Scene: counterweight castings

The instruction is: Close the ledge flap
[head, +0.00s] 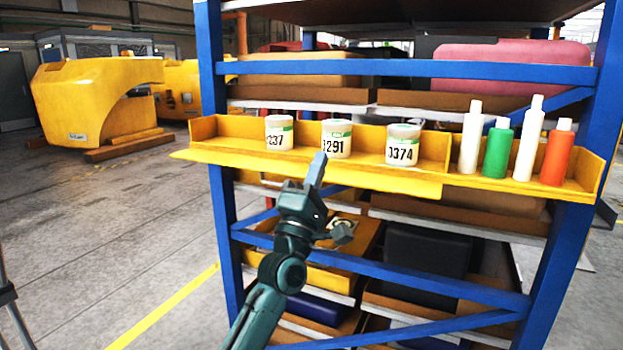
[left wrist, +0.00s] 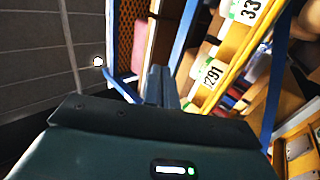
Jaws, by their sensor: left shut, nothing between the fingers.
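The yellow ledge flap (head: 390,181) runs along the front of the left part of the yellow ledge (head: 202,128). It is folded outward and down, leaving that part open at the front. Three white jars stand behind it: a left jar (head: 279,134), a middle jar (head: 337,139) and a right jar (head: 403,146). My left gripper (head: 318,160) is shut and empty, its fingers pointing up across the flap in front of the middle jar. Whether it touches the flap cannot be told. In the left wrist view its fingers (left wrist: 158,86) are together. My right gripper is not in view.
Several bottles, among them a green bottle (head: 496,148) and an orange bottle (head: 556,152), stand in the right part of the ledge. A blue rack post (head: 211,60) rises at the left end. Yellow castings (head: 90,95) lie at the back left. The left floor is open.

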